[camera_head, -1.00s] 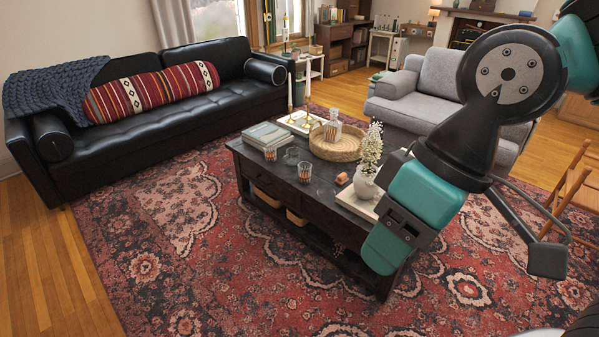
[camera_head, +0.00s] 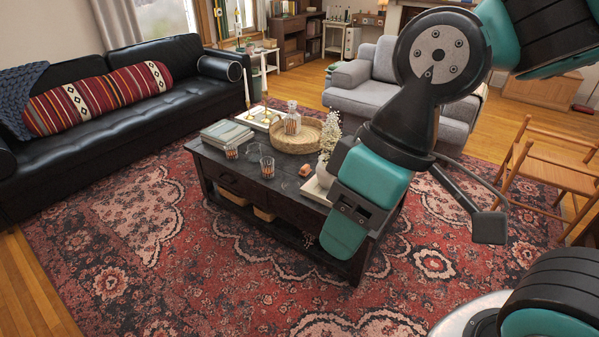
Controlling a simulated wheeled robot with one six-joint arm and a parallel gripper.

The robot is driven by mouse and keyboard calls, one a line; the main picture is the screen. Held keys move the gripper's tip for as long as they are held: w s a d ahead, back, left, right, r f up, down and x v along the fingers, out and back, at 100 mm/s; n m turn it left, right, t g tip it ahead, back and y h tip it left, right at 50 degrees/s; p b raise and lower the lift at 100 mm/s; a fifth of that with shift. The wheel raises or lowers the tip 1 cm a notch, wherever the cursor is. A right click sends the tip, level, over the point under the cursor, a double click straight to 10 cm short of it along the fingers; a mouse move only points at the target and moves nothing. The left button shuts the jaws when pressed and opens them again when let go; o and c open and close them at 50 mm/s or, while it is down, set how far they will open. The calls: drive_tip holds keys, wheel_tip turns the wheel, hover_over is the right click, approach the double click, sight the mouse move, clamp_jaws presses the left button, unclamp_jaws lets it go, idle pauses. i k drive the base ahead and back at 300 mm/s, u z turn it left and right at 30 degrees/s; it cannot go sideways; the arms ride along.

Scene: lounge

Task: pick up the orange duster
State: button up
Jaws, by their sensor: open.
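A small orange-brown object (camera_head: 305,170), likely the orange duster, lies on the dark wooden coffee table (camera_head: 285,207) in the head view, just left of the white vase. It is too small to make out its shape well. My gripper (camera_head: 358,212) hangs in front of the table's right end, nearer the camera, and covers part of it. It is open, with nothing seen in it. It is apart from the orange object, to its right and lower in the picture.
The table also holds a woven tray (camera_head: 297,148) with a decanter, books (camera_head: 227,133), glasses (camera_head: 267,167) and a white vase (camera_head: 325,177) with flowers. A black sofa (camera_head: 110,135), grey armchair (camera_head: 365,85) and wooden chair (camera_head: 545,175) stand around. The patterned rug (camera_head: 200,270) in front is clear.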

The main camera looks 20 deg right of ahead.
sight(306, 170)
drive_tip(key=k, duration=0.25)
drive_tip(key=u, duration=0.8)
drive_tip(key=i, duration=2.85)
drive_tip(key=z, duration=1.35)
drive_tip(key=i, duration=0.7)
drive_tip(key=z, duration=1.05)
drive_tip(key=i, duration=0.3)
drive_tip(key=z, duration=0.25)
